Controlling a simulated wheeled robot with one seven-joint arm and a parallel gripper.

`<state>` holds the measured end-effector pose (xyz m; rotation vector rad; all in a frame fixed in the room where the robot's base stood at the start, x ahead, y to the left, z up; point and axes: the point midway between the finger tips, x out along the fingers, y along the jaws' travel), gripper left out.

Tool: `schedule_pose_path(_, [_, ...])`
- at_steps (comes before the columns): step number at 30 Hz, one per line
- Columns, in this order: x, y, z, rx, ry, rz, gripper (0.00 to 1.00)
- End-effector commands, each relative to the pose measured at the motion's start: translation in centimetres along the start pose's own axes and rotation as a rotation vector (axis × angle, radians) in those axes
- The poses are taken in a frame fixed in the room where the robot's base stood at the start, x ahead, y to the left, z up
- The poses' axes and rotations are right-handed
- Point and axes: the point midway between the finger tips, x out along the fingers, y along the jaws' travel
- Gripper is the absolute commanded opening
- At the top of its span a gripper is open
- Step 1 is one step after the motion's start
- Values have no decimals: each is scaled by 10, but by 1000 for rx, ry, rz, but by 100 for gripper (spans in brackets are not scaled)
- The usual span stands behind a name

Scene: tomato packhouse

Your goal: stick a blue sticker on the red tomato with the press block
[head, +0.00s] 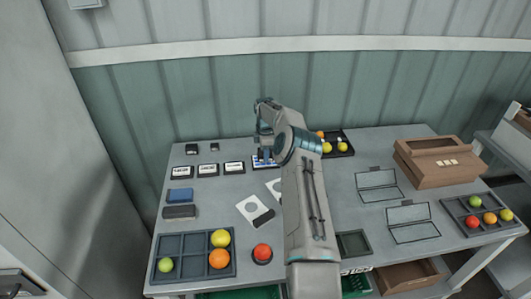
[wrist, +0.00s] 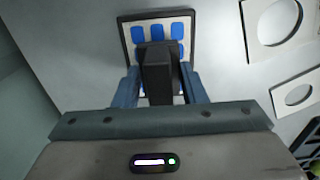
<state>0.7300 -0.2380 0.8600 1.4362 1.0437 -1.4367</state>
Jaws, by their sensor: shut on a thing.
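My gripper (head: 262,150) is at the back middle of the table, shut on a dark press block. In the wrist view the block (wrist: 158,72) stands between the two fingers. It is over the lower middle of a dark-framed white sheet with blue stickers (wrist: 158,33); I cannot tell whether it touches. In the head view the sheet (head: 259,166) is partly hidden by my gripper. The red tomato (head: 262,250) sits on a small dark holder (head: 262,260) near the front edge, well in front of my gripper.
A compartment tray (head: 183,243) with green, yellow and orange tomatoes stands front left. Blue (head: 180,195) and grey (head: 180,211) blocks lie behind it. White cards with holes (head: 248,206) lie mid-table. A cardboard box (head: 436,167) and another tomato tray (head: 458,214) are right.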

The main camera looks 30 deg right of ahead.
Motion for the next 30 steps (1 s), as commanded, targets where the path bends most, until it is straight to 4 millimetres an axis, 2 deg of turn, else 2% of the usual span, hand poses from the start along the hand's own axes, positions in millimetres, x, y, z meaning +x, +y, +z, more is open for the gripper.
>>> schedule_pose_path(30, [8,0,0,0,0,0,21])
